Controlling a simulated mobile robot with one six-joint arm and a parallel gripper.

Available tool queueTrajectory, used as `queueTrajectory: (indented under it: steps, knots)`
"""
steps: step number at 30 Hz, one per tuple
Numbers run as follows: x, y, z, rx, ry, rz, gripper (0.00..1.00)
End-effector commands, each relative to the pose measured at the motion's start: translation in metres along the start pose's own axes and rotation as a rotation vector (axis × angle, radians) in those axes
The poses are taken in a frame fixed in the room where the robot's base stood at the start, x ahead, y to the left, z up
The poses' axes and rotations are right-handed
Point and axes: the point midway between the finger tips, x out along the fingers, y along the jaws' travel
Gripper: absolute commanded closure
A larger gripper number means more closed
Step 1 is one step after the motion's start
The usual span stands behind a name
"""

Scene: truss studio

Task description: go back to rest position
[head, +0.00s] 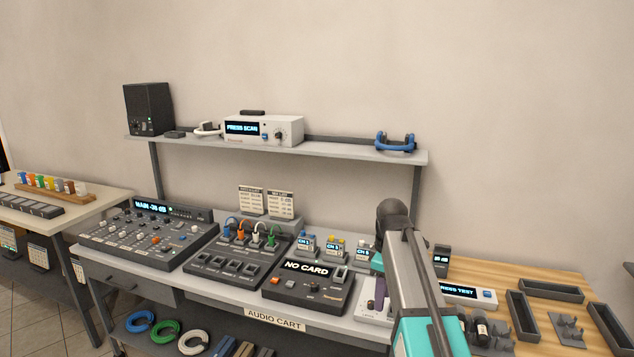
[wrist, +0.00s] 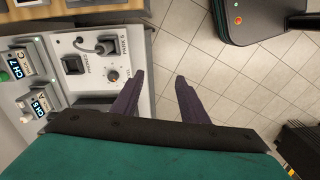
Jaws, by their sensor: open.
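My gripper (wrist: 160,80) is open in the wrist view. Its two dark purple fingers are spread apart with nothing between them, and grey floor tiles show through the gap. The left finger overlaps the edge of a white panel (wrist: 120,50) with a knob and a plugged cable; I cannot tell whether they touch. In the head view my arm reaches in from the lower right over the right end of the audio cart (head: 230,308). A small purple part of the gripper (head: 380,292) shows there, and the arm hides the rest.
The cart carries a mixer (head: 150,238) and a "NO CARD" unit (head: 308,285). A shelf (head: 340,151) above holds a speaker (head: 148,108), a white scanner box (head: 262,130) and a blue headset (head: 395,142). A wooden table (head: 470,270) with dark trays (head: 552,291) stands at right.

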Motion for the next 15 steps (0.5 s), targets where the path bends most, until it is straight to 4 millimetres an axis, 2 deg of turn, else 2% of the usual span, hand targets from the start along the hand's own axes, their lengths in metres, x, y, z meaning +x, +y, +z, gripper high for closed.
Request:
queueTrajectory:
  steps: [5, 15]
  knots:
    - [0.000, 0.000, -0.001, -0.001, 0.000, 0.000, 0.60]
    - [0.030, -0.007, -0.003, -0.007, -0.021, -0.039, 0.60]
